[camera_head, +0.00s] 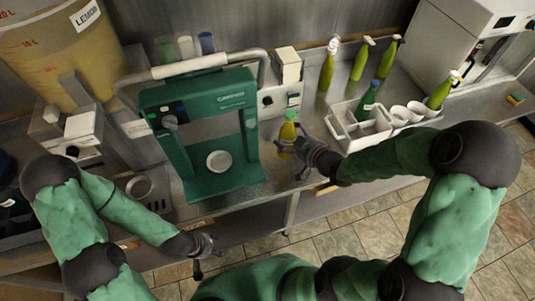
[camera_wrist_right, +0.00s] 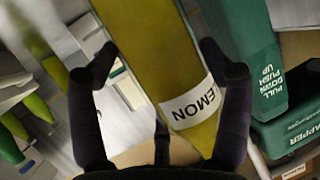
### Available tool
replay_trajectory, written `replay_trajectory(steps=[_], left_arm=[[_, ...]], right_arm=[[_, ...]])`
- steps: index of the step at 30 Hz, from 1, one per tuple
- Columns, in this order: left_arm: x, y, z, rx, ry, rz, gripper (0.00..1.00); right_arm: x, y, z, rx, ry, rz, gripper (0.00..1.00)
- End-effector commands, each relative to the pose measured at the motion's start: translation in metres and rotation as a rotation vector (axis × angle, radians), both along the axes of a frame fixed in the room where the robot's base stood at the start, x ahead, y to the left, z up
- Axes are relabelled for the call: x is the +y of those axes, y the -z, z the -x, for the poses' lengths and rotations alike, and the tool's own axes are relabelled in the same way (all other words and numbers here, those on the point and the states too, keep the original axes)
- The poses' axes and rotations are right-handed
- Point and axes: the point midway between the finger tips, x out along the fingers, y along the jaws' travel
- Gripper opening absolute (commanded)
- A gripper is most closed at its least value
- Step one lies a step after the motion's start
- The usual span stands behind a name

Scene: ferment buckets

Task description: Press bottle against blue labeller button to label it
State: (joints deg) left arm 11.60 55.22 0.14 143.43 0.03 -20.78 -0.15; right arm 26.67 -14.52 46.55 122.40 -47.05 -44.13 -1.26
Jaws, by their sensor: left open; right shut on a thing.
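A yellow-green bottle (camera_head: 287,133) with a green cap is held upright or nearly so by my right gripper (camera_head: 303,148), just right of the green press machine. In the right wrist view the bottle (camera_wrist_right: 150,60) stands between the fingers of that gripper (camera_wrist_right: 160,82), and a white label reading LEMON is on its side. A white unit (camera_head: 283,98) with dark round knobs stands behind the bottle; I cannot make out a blue labeller button on it. The bottle appears apart from it. My left gripper (camera_head: 206,244) is open and empty, low in front of the counter.
The green press machine (camera_head: 218,185) with a white handle stands left of the bottle. A white crate (camera_head: 349,140) holds a dark green bottle and cups. Several yellow-green bottles (camera_head: 361,61) stand at the back. A large yellow bucket (camera_head: 62,60) labelled LEMON is at upper left.

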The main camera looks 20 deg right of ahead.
Motion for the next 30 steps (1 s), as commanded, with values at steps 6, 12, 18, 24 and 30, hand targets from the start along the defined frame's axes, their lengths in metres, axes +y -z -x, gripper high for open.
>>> replay_trajectory(steps=[6, 12, 18, 24, 30], left_arm=[[0.000, -0.013, 0.000, 0.000, 0.000, 0.000, 0.60], [0.000, -0.016, 0.000, 0.000, 0.000, 0.000, 0.60], [0.000, -0.015, 0.000, 0.000, 0.000, 0.000, 0.60], [0.000, -0.013, 0.000, 0.000, 0.000, 0.000, 0.60], [0.000, -0.010, 0.000, 0.000, 0.000, 0.000, 0.60]], right_arm=[[-0.069, -0.003, -0.018, -0.001, 0.089, 0.014, 0.20], [-0.097, -0.002, -0.022, 0.001, 0.125, 0.020, 0.20], [-0.102, -0.002, -0.029, 0.000, 0.128, 0.022, 0.20], [-0.101, -0.001, -0.047, 0.000, 0.128, 0.021, 0.20], [-0.101, -0.001, -0.066, 0.000, 0.127, 0.022, 0.20]])
